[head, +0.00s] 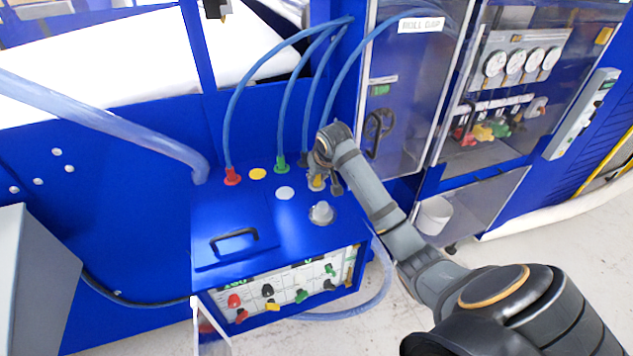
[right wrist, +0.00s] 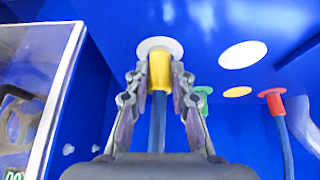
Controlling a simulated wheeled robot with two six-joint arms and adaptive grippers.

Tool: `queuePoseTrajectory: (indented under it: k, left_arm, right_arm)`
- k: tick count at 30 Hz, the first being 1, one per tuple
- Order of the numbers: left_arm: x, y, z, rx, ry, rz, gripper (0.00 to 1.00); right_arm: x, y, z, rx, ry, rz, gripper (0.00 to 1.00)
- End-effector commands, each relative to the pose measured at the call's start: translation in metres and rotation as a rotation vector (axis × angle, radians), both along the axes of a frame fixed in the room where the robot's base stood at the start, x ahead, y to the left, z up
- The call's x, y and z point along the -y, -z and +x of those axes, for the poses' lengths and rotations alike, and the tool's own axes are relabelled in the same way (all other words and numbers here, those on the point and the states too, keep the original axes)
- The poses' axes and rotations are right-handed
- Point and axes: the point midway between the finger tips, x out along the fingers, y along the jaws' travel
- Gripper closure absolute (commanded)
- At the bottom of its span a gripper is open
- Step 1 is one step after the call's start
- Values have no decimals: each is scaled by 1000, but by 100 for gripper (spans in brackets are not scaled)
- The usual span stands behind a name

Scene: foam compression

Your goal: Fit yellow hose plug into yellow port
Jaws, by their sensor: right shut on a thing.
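My right gripper (head: 318,182) is over the blue box top at its back right. In the right wrist view its two fingers (right wrist: 158,80) are shut on the yellow hose plug (right wrist: 159,70), which has a blue hose running from it. The plug's tip overlaps a white round port (right wrist: 145,44); I cannot tell whether it is seated in it or apart. The yellow port (head: 257,174) is a bare flat yellow disc between the red and green plugs, left of the gripper; it also shows in the right wrist view (right wrist: 237,92). My left gripper is not in view.
A red plug (head: 232,177) and a green plug (head: 281,164) stand in the box top with blue hoses arching up. A bare white disc (head: 285,193), a grey knob (head: 321,213) and a black handle (head: 234,241) are nearby. A clear cabinet door (head: 410,90) stands behind.

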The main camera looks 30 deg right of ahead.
Motion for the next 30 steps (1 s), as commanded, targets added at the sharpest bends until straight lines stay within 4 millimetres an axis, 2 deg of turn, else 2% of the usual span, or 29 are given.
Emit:
queuePoseTrajectory:
  k: [10, 30]
  left_arm:
    - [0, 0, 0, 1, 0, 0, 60]
    - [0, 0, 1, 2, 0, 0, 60]
  right_arm:
    - [0, -2, 0, 2, 0, 0, 100]
    - [0, -42, 1, 3, 0, -1, 100]
